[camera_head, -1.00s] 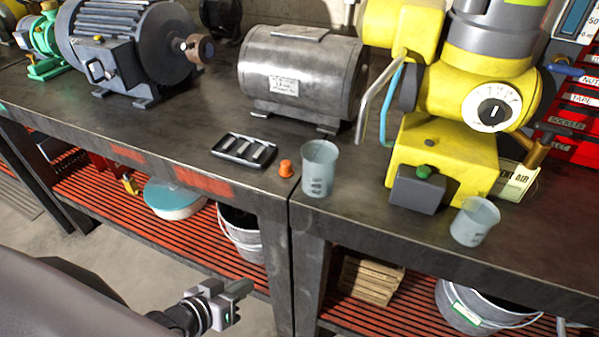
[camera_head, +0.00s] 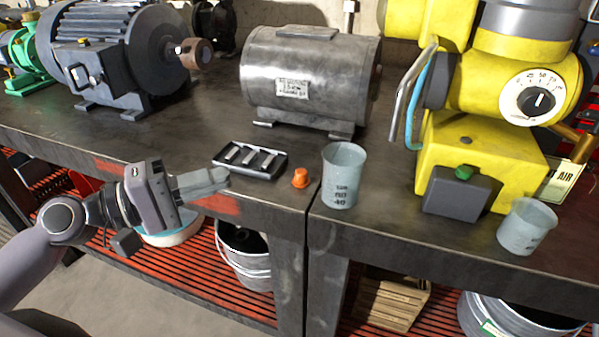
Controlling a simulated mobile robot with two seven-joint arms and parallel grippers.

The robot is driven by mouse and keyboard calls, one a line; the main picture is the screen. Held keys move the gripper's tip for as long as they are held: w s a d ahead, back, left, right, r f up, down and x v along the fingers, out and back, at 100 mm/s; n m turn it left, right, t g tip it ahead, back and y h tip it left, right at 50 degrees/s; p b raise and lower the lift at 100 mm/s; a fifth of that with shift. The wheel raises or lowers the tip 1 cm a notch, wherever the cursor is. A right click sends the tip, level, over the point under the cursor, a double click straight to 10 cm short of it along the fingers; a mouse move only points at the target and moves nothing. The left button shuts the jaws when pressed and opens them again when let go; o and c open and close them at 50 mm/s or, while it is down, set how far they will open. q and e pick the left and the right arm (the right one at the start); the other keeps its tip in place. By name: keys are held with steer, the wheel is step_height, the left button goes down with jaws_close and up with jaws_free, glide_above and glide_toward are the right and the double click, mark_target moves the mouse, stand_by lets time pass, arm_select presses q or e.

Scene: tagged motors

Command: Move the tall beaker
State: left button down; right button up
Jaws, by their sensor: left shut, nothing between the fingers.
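The tall beaker (camera_head: 342,178), pale and translucent with dark marks, stands upright on the bench near its front edge. A shorter, wider beaker (camera_head: 525,227) stands further right, in front of the yellow machine. My left gripper (camera_head: 222,178) is shut and empty at the bench's front edge, left of the tall beaker and apart from it. Its fingers point right, towards the orange plug and the beaker. My right gripper is not in view.
A grey motor (camera_head: 308,80) stands behind. The yellow machine (camera_head: 480,150) stands to the right. Buckets sit on the red lower shelf (camera_head: 200,268).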

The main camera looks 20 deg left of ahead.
mark_target(341, 177)
arm_select(q)
steer(key=p+x, duration=0.1)
steer(key=x, duration=0.2)
steer(key=p+x, duration=0.2)
steer(key=x, duration=0.1)
steer(key=p+x, duration=0.1)
steer(key=x, duration=0.2)
steer(key=shift+r, duration=0.3)
steer(key=d+p, duration=0.2)
steer(key=d, duration=0.1)
steer(key=shift+w+d+p, duration=0.1)
steer(key=shift+w+p, duration=0.2)
steer(key=shift+p, duration=0.05)
steer(key=shift+d+f+p, duration=0.25)
steer(key=shift+d+p, duration=0.05)
steer(key=shift+d, duration=0.45)
steer(key=shift+d, duration=0.15)
